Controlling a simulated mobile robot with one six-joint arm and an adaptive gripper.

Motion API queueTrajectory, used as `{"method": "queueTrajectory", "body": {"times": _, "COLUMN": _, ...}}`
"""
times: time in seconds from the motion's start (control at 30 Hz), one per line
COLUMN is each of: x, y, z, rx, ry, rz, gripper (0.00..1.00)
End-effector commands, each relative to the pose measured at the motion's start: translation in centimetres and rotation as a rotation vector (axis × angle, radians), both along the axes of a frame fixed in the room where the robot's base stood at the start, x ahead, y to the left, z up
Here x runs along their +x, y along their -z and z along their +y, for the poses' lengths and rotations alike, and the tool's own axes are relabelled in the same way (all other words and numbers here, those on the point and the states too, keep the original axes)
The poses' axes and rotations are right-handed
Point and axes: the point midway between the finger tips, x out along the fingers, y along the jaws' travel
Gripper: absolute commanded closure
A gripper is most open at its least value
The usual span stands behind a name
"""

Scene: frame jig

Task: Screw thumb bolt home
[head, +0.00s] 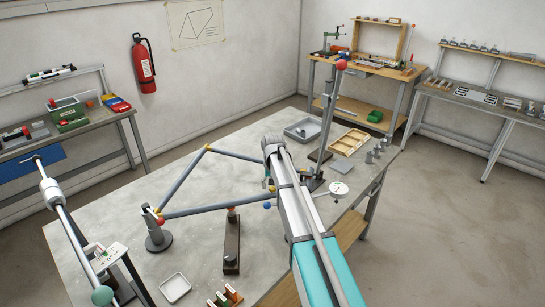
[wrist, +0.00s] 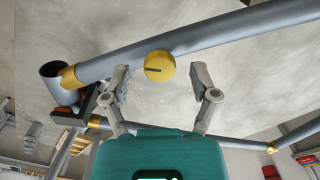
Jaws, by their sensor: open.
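The thumb bolt, a round yellow knob with a dark line across its face (wrist: 160,66), sits against a blue-grey tube in the wrist view. My gripper (wrist: 163,82) is open, with a finger to either side of the knob in the picture and visible gaps between. Whether the fingertips reach the knob's depth is not clear. The frame of blue-grey tubes with yellow joints (head: 180,178) stands over the bench in the head view. My arm hides the gripper's tips and the bolt there. How deep the bolt sits cannot be told.
A round-based post (head: 158,239) and a dark upright block (head: 231,243) stand near the frame. A tall post with a red ball (head: 341,65) rises right of my arm. A wooden tray (head: 349,142) and a round dial (head: 339,190) lie to the right.

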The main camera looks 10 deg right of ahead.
Motion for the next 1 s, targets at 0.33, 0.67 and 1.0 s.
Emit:
{"method": "queueTrajectory", "body": {"times": 0.33, "x": 0.0, "y": 0.0, "z": 0.01, "rx": -0.001, "ry": -0.231, "rz": -0.001, "gripper": 0.24}}
{"method": "queueTrajectory", "body": {"times": 0.67, "x": 0.0, "y": 0.0, "z": 0.01, "rx": 0.0, "ry": -0.451, "rz": -0.003, "gripper": 0.24}}
{"method": "queueTrajectory", "body": {"times": 1.0, "x": 0.0, "y": 0.0, "z": 0.01, "rx": 0.0, "ry": -0.677, "rz": -0.004, "gripper": 0.24}}
